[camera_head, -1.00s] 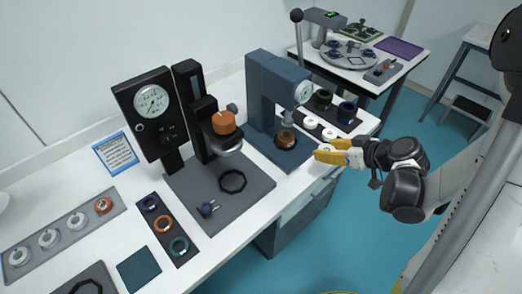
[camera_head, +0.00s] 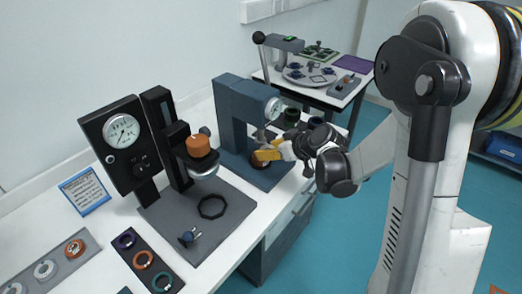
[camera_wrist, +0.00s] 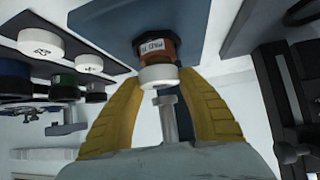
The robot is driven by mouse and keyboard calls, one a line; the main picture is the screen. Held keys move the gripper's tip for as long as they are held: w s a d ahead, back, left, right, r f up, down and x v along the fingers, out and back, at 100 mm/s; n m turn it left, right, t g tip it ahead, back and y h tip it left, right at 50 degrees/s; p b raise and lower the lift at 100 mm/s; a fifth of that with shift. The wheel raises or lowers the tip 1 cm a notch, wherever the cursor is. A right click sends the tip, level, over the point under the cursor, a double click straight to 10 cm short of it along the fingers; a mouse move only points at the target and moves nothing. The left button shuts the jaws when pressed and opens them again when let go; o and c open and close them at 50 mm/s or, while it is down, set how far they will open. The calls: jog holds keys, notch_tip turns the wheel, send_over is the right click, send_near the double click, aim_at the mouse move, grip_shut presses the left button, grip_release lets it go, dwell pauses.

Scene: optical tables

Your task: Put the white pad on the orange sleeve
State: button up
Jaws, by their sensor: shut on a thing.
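The white pad (camera_wrist: 158,77) is between the yellow fingertips of my gripper (camera_wrist: 163,84) in the wrist view. The fingers are shut on it. The orange sleeve (camera_wrist: 156,49), with a white label and a dark end, stands right beyond the pad on the blue press's base (camera_wrist: 105,20). The pad overlaps the sleeve's edge in this view, and I cannot tell whether they touch. In the head view my gripper (camera_head: 266,153) reaches in from the right under the blue press (camera_head: 240,118) and covers most of the sleeve. The pad is hidden there.
The press's dial and head hang close above my gripper. Two other white pads (camera_wrist: 40,43) (camera_wrist: 89,64) lie on a dark tray, near dark and green cylinders (camera_wrist: 63,85). A black gauge stand (camera_head: 130,145) holding an orange cylinder (camera_head: 198,146) stands left of the press.

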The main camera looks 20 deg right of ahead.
aim_at(265, 148)
jog(key=w+a+b, duration=0.1)
jog(key=w+f, duration=0.1)
jog(key=w, duration=0.1)
jog(key=shift+a+f+b, duration=0.2)
jog(key=shift+a+b, duration=0.15)
jog(key=shift+a, duration=0.05)
jog(key=shift+f, duration=0.2)
jog(key=shift+d+r, duration=0.1)
jog(key=shift+r, duration=0.05)
jog(key=shift+f, duration=0.25)
jog(key=o, duration=1.1)
jog(key=shift+r, duration=0.1)
jog(key=shift+r, duration=0.1)
